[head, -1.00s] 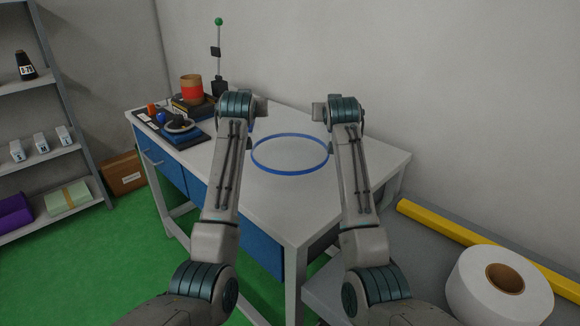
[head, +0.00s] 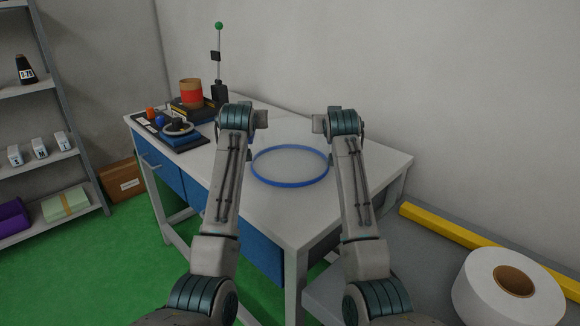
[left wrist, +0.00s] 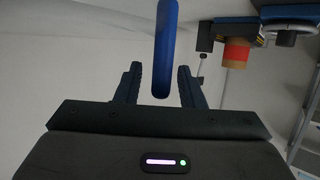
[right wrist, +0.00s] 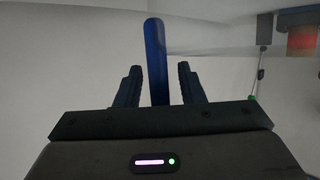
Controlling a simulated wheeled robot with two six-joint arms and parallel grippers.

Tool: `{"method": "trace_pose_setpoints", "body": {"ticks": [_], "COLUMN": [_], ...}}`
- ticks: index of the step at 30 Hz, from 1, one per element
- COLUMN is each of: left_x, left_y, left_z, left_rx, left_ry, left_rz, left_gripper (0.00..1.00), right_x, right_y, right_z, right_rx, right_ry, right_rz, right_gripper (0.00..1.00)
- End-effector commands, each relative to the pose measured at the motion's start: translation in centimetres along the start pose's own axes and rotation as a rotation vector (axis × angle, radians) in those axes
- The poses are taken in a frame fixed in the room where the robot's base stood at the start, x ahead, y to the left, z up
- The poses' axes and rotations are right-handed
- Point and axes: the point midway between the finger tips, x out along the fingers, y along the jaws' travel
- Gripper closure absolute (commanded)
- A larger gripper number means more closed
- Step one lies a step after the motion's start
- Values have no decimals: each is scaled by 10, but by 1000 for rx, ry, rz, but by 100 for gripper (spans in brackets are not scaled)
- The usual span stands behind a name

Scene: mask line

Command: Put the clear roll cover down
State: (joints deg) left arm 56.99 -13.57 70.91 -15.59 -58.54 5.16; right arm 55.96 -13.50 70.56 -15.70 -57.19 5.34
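The clear roll cover (head: 289,184) is a see-through dome with a blue rim. In the head view it is at the table top, between my two grippers; I cannot tell whether its whole rim touches the table. My left gripper (head: 262,118) is at its left side, and my right gripper (head: 318,122) at its right side. In the left wrist view the blue rim (left wrist: 164,50) stands between open fingers, with gaps on both sides. In the right wrist view the rim (right wrist: 155,55) is likewise between open fingers. The fingertips are hidden in the head view.
The white table (head: 290,225) is clear around the cover. At its far left are a dark tray with small parts, an orange-and-brown container (head: 191,92) and a green-topped pole (head: 218,60). A white roll (head: 490,285) and a yellow bar (head: 470,240) lie at right.

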Motion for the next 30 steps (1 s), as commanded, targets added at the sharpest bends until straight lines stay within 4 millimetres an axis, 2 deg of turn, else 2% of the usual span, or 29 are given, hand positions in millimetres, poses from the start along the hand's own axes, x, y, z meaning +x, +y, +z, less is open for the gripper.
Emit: {"method": "trace_pose_setpoints", "body": {"ticks": [5,15,19,24,30], "left_x": [-17,-82,-102,-116,-119], "left_y": [0,1,0,0,0], "left_z": [0,0,0,0,0], "left_rx": [-2,-3,-2,0,0], "left_ry": [2,3,2,1,0], "left_rz": [0,2,0,0,0], "left_gripper": [65,65,65,65,65], "right_x": [0,0,0,0,-12], "right_y": [0,0,0,0,-1], "right_z": [0,0,0,0,0], "right_rx": [0,0,0,0,1], "right_ry": [0,0,0,0,2], "right_rz": [-1,-1,-1,-1,-1], "right_gripper": [65,65,65,65,65]}}
